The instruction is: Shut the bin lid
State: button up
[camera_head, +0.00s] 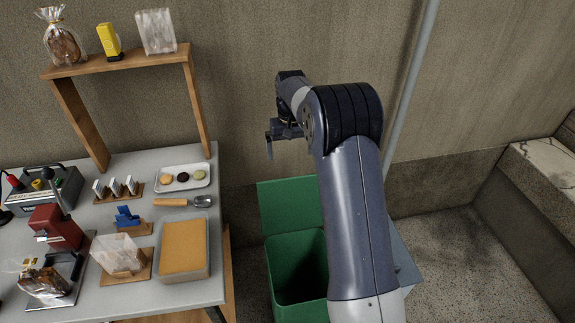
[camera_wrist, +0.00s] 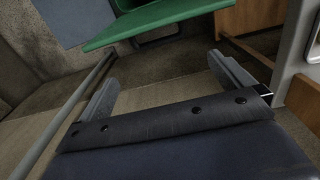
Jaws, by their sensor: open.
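A green bin (camera_head: 282,267) stands to the right of the table with its dark inside showing. Its green lid (camera_head: 288,203) is raised open at the back, tilted up toward the wall. My arm hides the right part of both bin and lid. My gripper (camera_head: 270,143) is in the air above and behind the lid, apart from it. In the wrist view my gripper (camera_wrist: 165,85) has its two fingers spread with nothing between them. A green panel, apparently the lid (camera_wrist: 165,18), crosses the top of that view beyond the fingertips.
The table (camera_head: 226,270) at left holds a cookie tray (camera_head: 205,187), a scoop (camera_head: 175,202) and a tan-topped tub (camera_head: 207,245). A wooden shelf (camera_head: 125,62) stands on it. A grey pole (camera_head: 411,85) rises behind my arm. Floor at right is clear.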

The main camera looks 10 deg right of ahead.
notch_tip(320, 180, down, 10)
jog(key=shift+s+f, duration=0.1)
jog(key=shift+f, duration=0.1)
dwell(0.3)
jog(key=c, duration=1)
